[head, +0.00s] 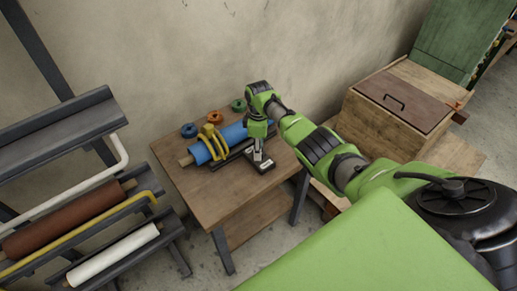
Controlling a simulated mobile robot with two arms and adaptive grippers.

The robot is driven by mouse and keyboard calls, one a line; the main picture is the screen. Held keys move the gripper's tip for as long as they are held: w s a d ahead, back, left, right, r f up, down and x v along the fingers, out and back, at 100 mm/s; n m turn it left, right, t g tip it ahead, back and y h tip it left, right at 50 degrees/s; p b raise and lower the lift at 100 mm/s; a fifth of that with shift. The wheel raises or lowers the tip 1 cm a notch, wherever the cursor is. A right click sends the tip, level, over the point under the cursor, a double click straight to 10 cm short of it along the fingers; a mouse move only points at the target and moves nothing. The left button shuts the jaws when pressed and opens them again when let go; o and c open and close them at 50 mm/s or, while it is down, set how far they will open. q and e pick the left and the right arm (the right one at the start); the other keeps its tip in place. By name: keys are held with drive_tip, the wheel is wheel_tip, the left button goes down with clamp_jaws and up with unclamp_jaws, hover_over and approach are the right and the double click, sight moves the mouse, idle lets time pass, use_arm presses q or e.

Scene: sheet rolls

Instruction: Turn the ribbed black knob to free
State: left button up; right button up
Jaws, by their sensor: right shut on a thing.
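My right gripper (262,164) reaches down over the right part of a small wooden table, at the right end of a blue roll (223,141). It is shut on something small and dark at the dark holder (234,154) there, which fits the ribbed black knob. The knob itself is hidden by the fingers, so its ribs and its turn position cannot be seen. The blue roll lies on a wooden core, with yellow curved straps (212,144) around its left part. My left gripper is not in view.
Blue, orange and green rings (215,117) lie along the back of the table (200,184). A rack with a brown roll (65,221) and a white roll (113,254) stands at left. A wooden chest (385,124) stands at right. The table's front is clear.

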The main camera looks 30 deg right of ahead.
drive_tip(key=shift+s, duration=0.1)
idle(0.3)
drive_tip(key=o, duration=1.1)
drive_tip(key=shift+r, duration=0.1)
drive_tip(key=shift+r, duration=0.3)
wheel_tip(320, 180, up, 11)
